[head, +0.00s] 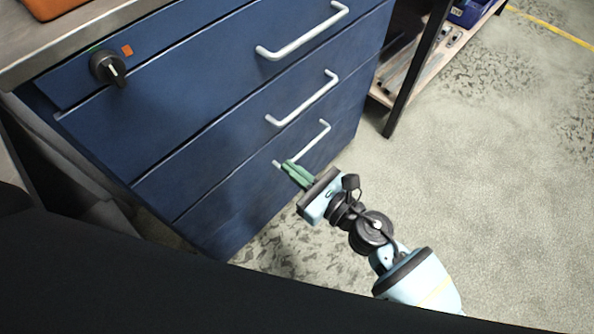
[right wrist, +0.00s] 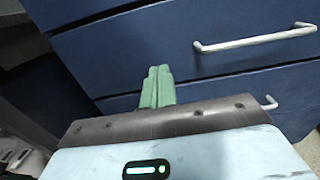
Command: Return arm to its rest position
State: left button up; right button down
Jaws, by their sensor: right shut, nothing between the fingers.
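My right arm reaches in from the lower right of the head view. Its gripper (head: 288,166) has green fingers and is shut and empty. It is in front of the lowest drawer of a blue cabinet (head: 190,120), by the left end of that drawer's white handle (head: 315,143). The right wrist view shows the shut green fingers (right wrist: 158,72) against the blue drawer fronts, left of a white handle (right wrist: 255,41). I cannot tell whether the fingers touch the cabinet. My left gripper is not in view.
The cabinet drawers look shut. A black knob (head: 107,68) is on the cabinet's upper left. A shelf rack with a black post (head: 415,75) stands right of the cabinet. Open concrete floor (head: 500,170) lies to the right.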

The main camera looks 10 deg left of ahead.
jog(key=shift+s+d, duration=0.15)
jog(key=shift+d, duration=0.2)
